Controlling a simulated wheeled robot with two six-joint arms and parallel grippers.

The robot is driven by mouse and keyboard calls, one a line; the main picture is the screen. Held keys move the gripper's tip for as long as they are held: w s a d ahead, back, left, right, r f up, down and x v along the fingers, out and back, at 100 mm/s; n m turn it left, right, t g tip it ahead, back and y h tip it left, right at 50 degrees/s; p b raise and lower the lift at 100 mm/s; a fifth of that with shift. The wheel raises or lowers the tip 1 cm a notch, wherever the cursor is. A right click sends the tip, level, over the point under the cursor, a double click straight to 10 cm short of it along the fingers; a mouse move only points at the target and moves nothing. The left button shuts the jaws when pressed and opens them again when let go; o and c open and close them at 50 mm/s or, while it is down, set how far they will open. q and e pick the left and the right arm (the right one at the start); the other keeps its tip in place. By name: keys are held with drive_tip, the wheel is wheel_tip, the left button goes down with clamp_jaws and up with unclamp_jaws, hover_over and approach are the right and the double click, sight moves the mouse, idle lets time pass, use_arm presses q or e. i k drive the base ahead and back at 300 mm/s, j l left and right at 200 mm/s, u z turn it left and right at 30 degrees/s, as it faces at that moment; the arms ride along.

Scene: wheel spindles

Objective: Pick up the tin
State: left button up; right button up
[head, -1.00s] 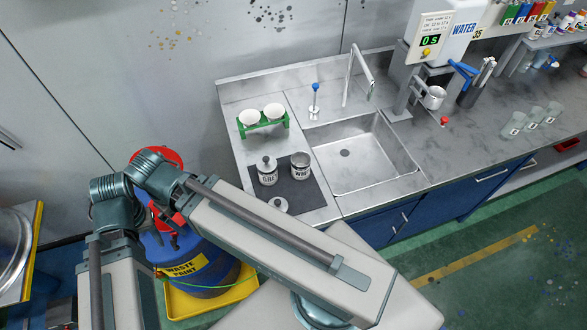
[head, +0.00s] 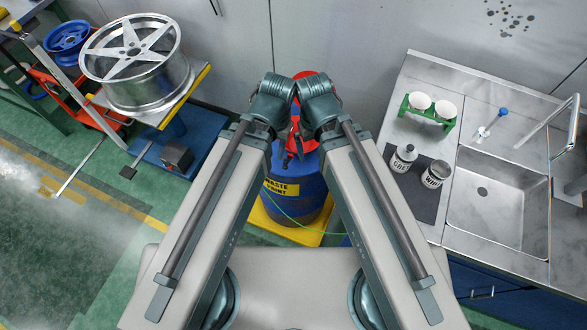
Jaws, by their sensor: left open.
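Two labelled containers stand upright on a dark mat (head: 425,205) beside the sink at the right. One is a white tin with a dark top (head: 403,158), its label starting "GU". The other is a grey-rimmed tin (head: 436,174) with a white label. I cannot tell which one the task means. My left gripper (head: 287,158) hangs beyond its folded arm over the blue drum, small and dark, open and well left of the tins. My right arm's wrist is beside it; its fingers are too hidden to read. No gripper touches a tin.
A blue waste paint drum (head: 312,190) with a red top stands in a yellow tray (head: 262,220). A green rack (head: 428,118) with white cups, a blue-topped tool (head: 490,124) and the sink (head: 497,195) are at right. A wheel (head: 133,60) sits on a stand at left.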

sight(438, 172)
drive_tip(key=k+l+u, duration=0.1)
drive_tip(key=k+l, duration=0.2)
drive_tip(key=k+l+u, duration=0.15)
drive_tip(key=k+l, duration=0.15)
drive_tip(key=k, duration=0.25)
drive_tip(key=k+l+u, duration=0.1)
drive_tip(key=k, duration=0.3)
drive_tip(key=l, duration=0.15)
